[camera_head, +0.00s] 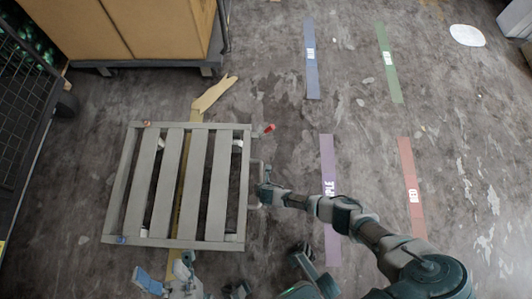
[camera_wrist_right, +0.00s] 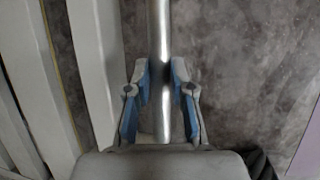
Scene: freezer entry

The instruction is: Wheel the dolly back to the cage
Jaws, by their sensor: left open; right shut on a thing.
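The dolly (camera_head: 218,185) is a grey slatted platform low on the floor, left of centre in the head view. A metal handle bar (camera_head: 259,170) sticks out from its right side. My right gripper (camera_head: 262,194) is at that side, and in the right wrist view (camera_wrist_right: 160,92) its blue-padded fingers are shut around the shiny bar (camera_wrist_right: 160,35). My left gripper (camera_head: 168,277) is open and empty at the bottom edge, near the dolly's front side. A dark wire-mesh cage (camera_head: 18,90) stands at the far left, partly out of frame.
A cart with large cardboard boxes (camera_head: 150,28) stands behind the dolly. Blue (camera_head: 311,60), green (camera_head: 389,62), purple (camera_head: 328,165) and red (camera_head: 411,185) floor strips lie right, where the floor is mostly open.

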